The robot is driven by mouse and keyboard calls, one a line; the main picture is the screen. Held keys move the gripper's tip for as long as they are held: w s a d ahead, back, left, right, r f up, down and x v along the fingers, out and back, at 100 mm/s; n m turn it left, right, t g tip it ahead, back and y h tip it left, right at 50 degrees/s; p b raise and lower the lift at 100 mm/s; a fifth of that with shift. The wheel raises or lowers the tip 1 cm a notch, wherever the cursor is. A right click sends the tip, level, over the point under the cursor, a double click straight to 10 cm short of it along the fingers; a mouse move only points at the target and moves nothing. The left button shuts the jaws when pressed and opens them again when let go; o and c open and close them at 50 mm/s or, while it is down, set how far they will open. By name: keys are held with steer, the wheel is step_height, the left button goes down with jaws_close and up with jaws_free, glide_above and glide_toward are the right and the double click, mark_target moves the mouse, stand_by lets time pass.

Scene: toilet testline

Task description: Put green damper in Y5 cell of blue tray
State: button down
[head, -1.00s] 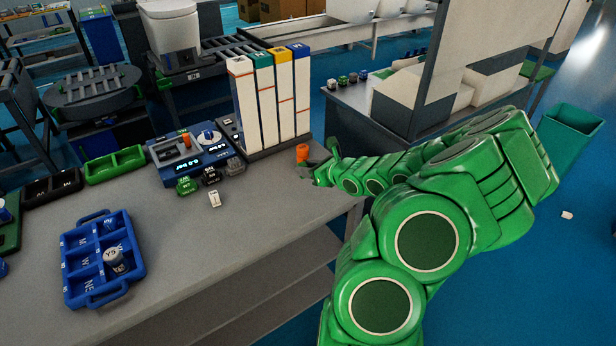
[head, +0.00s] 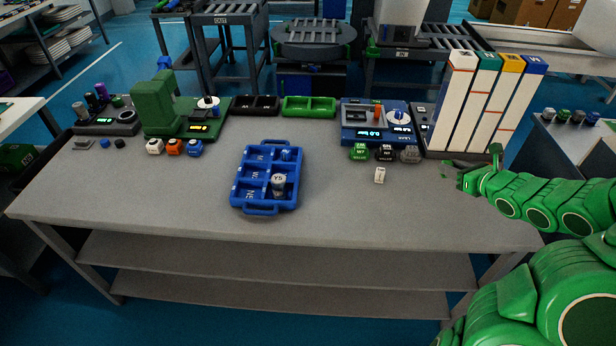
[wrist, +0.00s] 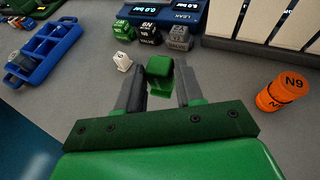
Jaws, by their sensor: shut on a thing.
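My gripper (wrist: 160,95) is shut on a small green damper (wrist: 160,68), seen between the fingertips in the wrist view. In the head view my gripper (head: 466,179) is over the right part of the table, far right of the blue tray. The blue tray (head: 262,209) lies near the table's middle; it also shows at the upper left of the wrist view (wrist: 37,72). A grey-white piece marked Y5 (head: 279,184) stands in a right-hand cell of the tray, and a blue piece (head: 286,154) is in the cell behind it.
A small white block (head: 380,175) and green (head: 359,152), black (head: 386,153) and grey blocks stand between gripper and tray, before a blue test device (head: 375,135). An orange N9 cylinder (wrist: 278,92) stands right of my gripper. The front strip of table is clear.

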steer(key=w+a+r+n+g+y, duration=0.1)
steer(key=w+a+n+g+y, duration=0.2)
steer(key=a, duration=0.9)
steer(key=s+a+n+g+y, duration=0.1)
steer(key=s+a+n+g, duration=0.1)
steer(key=a, duration=0.8)
steer(key=s+a+r+n+g+y, duration=0.1)
steer(key=s+a+n+g+y, duration=0.1)
steer(key=a, duration=0.7)
steer(key=s+a+n+g+y, duration=0.1)
steer(key=s+a+n+g, duration=0.3)
steer(key=a, duration=0.6)
steer(key=shift+s+a+r+n+g, duration=0.3)
steer(key=shift+n+g, duration=0.2)
steer(key=shift+n, duration=0.2)
steer(key=shift+w+d, duration=0.1)
